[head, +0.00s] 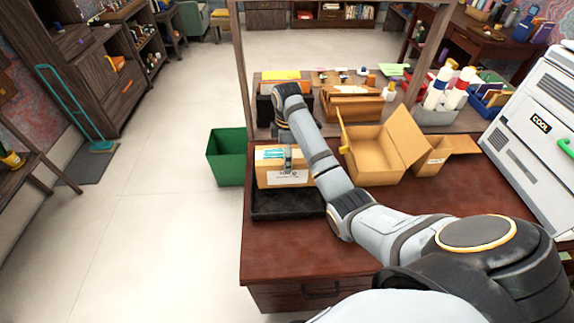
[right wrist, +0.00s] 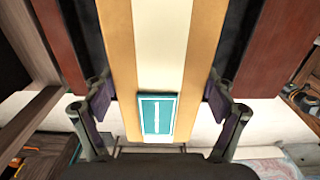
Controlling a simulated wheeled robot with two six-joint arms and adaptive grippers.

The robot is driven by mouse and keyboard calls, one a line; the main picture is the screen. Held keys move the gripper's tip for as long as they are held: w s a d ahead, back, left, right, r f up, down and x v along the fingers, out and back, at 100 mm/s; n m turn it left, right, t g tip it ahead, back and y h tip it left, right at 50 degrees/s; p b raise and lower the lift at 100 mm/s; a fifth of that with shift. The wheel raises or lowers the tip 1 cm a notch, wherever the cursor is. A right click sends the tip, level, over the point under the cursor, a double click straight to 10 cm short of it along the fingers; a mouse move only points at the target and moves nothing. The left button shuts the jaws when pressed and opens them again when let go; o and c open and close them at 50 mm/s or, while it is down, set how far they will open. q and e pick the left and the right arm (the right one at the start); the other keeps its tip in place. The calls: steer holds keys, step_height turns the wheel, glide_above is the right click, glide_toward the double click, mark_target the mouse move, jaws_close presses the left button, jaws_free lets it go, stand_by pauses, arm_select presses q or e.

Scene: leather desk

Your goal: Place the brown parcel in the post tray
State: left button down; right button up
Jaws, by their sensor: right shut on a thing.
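The brown parcel (head: 268,179), a tan box with a white label on its side, is at the far part of the black post tray (head: 288,207) on the desk's left side. My right gripper (head: 287,160) reaches it from above and is shut on it. In the right wrist view the parcel (right wrist: 119,60) shows a pale strip and a teal label between the two fingers (right wrist: 160,100). Dark tray edges (right wrist: 82,40) show on both sides of it. I cannot tell whether the parcel's underside touches the tray floor. My left gripper is out of view.
An open cardboard box (head: 372,165) stands right of my right forearm, with a smaller box (head: 432,160) beside it. A green bin (head: 226,158) is beyond the desk's left edge. A white cabinet (head: 535,125) is at right. The desk front (head: 290,255) is clear.

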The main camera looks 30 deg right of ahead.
steer(key=shift+f+p, duration=0.35)
steer(key=shift+f, duration=0.4)
steer(key=shift+w+f, duration=0.1)
steer(key=shift+f, duration=0.4)
steer(key=o, duration=1.7)
steer(key=shift+f, duration=0.1)
